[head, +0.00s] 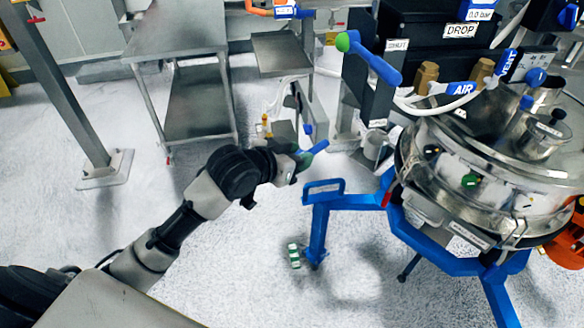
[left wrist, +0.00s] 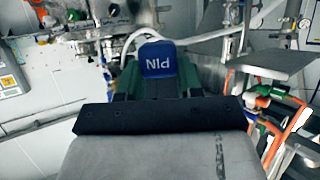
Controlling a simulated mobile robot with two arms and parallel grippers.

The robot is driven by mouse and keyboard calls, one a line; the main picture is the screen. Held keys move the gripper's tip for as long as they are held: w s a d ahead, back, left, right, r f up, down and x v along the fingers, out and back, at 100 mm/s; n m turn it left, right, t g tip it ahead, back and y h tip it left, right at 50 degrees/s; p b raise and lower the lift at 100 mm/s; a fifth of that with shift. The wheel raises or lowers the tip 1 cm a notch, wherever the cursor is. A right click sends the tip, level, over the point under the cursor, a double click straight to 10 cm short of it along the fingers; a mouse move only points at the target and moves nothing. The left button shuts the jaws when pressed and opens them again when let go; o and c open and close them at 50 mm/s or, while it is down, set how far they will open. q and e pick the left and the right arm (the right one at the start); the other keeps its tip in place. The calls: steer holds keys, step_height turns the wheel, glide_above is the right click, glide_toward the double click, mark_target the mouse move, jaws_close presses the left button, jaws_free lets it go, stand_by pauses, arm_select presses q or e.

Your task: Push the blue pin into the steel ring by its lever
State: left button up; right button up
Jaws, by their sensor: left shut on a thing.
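My left gripper (head: 303,160) reaches in from the left, beside the sifter's blue frame. In the left wrist view its green fingers (left wrist: 189,75) stand on both sides of a blue lever marked PIN (left wrist: 158,58), and it is shut on this lever. In the head view the blue lever (head: 318,147) sticks out past the fingertips to the right. The pin's shaft and its tip are hidden or too small to make out. I cannot clearly pick out the steel ring. My right gripper is not in view.
The steel sifter drum (head: 480,200) stands on a blue frame (head: 440,262) at the right. A blue handle with a green knob (head: 343,41) juts out above. Steel tables (head: 180,38) stand at the back left. The floor in front is mostly clear.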

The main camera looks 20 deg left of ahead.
arm_select(q)
steer(key=w+a+r+m+g+h, duration=0.2)
steer(key=r+m+h, duration=0.1)
steer(key=r, duration=0.6)
steer(key=w+a+r+m+g+h+p, duration=0.1)
steer(key=w+r+m+g+h, duration=0.1)
steer(key=r, duration=0.6)
steer(key=shift+a+r+m+g+h, duration=0.3)
steer(key=shift+a+r+m+h, duration=0.1)
steer(key=shift+m, duration=0.3)
steer(key=shift+w+d+p, duration=0.5)
steer(key=shift+d, duration=0.3)
steer(key=shift+w+d+p, duration=0.5)
steer(key=shift+w+d, duration=0.05)
steer(key=shift+d, duration=0.3)
steer(key=shift+w+d+p, duration=0.5)
steer(key=shift+d, duration=0.3)
steer(key=shift+p, duration=0.4)
